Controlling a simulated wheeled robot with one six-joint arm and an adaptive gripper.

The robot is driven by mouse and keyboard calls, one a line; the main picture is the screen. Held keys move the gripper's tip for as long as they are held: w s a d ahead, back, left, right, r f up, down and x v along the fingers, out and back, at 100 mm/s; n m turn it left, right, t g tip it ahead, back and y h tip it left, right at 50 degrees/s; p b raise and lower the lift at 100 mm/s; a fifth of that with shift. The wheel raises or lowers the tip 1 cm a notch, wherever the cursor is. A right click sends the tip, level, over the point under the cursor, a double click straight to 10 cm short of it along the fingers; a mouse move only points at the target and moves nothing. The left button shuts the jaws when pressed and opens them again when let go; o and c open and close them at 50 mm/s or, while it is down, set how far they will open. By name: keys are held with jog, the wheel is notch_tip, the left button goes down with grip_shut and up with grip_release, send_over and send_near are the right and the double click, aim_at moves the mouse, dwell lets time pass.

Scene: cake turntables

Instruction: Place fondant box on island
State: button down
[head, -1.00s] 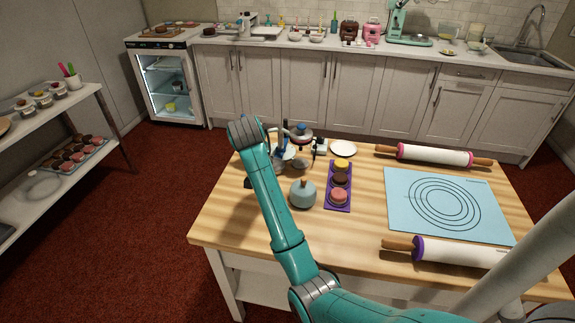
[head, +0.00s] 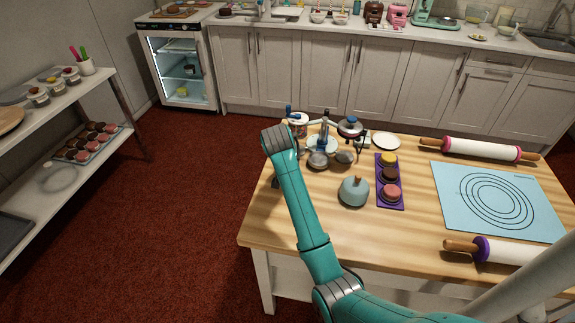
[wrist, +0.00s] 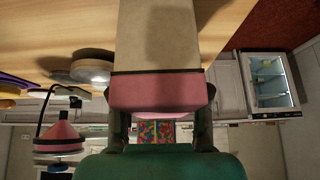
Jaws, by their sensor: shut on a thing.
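My gripper (wrist: 160,108) is shut on a beige box with a pink end (wrist: 155,90), which I take to be the fondant box. The box fills the middle of the wrist view between the two dark fingers. The island (head: 262,222) is the wooden-topped table in the head view, and its wood fills the upper part of the wrist view. In the head view my teal arm reaches over the island's left end and hides the gripper and box. I cannot tell whether the box touches the wood.
A shelf (head: 110,150) stands left.

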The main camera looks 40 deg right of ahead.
jog(key=shift+f, duration=0.65)
jog(key=shift+f, duration=0.1)
jog(key=c, duration=0.6)
grip_release()
jog(key=shift+o, duration=0.2)
jog(key=v, duration=1)
jog(key=shift+r, duration=0.45)
jog(key=shift+s+a+r, duration=0.3)
jog(key=shift+a+r, duration=0.1)
jog(key=shift+r, duration=0.15)
